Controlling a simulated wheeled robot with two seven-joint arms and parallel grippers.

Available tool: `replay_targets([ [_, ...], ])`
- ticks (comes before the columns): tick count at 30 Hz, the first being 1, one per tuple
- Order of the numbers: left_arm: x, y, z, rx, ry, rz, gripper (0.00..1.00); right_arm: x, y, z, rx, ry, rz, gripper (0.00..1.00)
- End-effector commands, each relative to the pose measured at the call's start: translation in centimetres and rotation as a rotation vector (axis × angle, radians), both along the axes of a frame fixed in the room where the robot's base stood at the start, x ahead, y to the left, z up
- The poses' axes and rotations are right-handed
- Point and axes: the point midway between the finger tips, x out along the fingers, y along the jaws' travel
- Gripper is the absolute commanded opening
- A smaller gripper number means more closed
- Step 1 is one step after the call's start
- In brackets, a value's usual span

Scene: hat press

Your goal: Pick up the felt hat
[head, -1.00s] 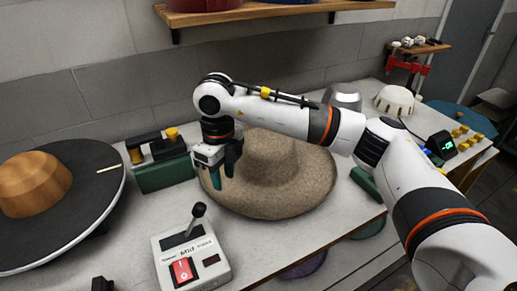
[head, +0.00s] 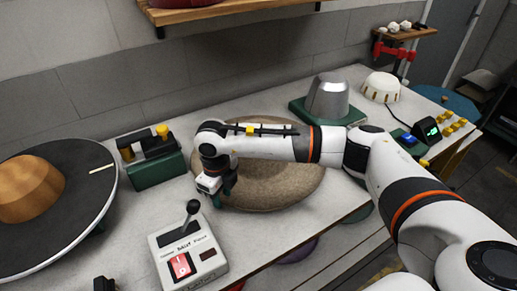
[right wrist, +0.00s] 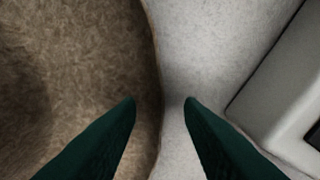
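The brown felt hat (head: 275,192) lies on the table, its brim showing below my right arm. The arm hides its middle and crown in the head view. My right gripper (head: 222,200) points down at the hat's left front edge. In the right wrist view the green fingers (right wrist: 161,102) are apart with nothing gripped between them. The felt (right wrist: 70,70) fills the left side, and its edge runs between the two fingertips. I cannot tell whether a finger touches it. My left gripper is not in view.
A control box (head: 188,250) with a lever and red switch stands close in front of the right gripper. A green block (head: 157,172) is behind left. A round black plate (head: 95,195) bears a wooden form (head: 28,188). A metal form (head: 328,97) stands behind right.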

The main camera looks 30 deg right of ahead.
Motion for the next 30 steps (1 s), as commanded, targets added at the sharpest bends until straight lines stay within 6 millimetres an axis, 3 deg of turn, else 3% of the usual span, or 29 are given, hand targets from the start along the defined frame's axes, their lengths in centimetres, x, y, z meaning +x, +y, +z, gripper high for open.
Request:
replay_targets([
  [10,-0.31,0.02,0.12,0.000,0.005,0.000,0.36,-0.02,0.05,-0.94,0.000,0.000,0.002,0.32],
  [16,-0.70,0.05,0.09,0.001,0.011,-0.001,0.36,-0.02,0.05,-0.91,0.000,0.000,0.002,0.00],
  [30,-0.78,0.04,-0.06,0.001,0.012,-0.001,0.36,0.06,0.05,-0.37,0.001,-0.003,0.001,0.00],
])
